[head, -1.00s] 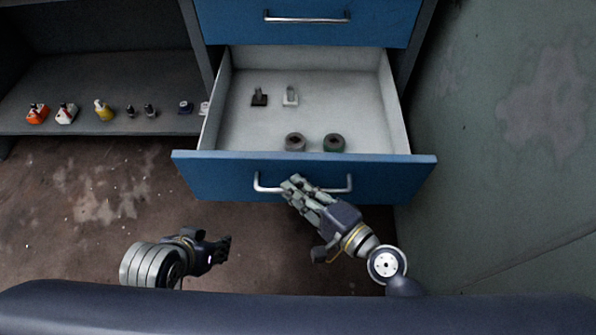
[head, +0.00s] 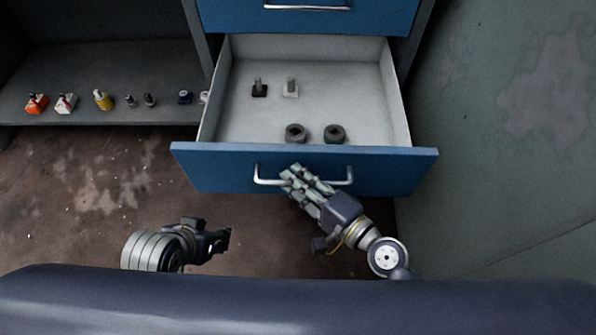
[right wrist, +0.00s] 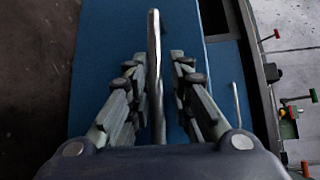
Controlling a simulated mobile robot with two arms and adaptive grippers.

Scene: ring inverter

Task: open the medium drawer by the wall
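The blue drawer (head: 220,172) by the right-hand wall stands pulled out, with its pale inside showing. Its metal bar handle (head: 268,181) is on the front. My right gripper (head: 294,172) is at the middle of this handle. In the right wrist view, the handle bar (right wrist: 155,75) runs between the two fingers of my right gripper (right wrist: 159,62), which are apart with a gap on each side of the bar. My left gripper (head: 222,240) is low at the left, away from the drawer; its finger opening is unclear.
Inside the drawer are two dark rings (head: 296,133) (head: 335,134), a black-based piece (head: 259,88) and a white piece (head: 290,88). A closed blue drawer (head: 385,15) is above. A shelf (head: 60,118) with small items is left; the green wall (head: 500,170) is close right.

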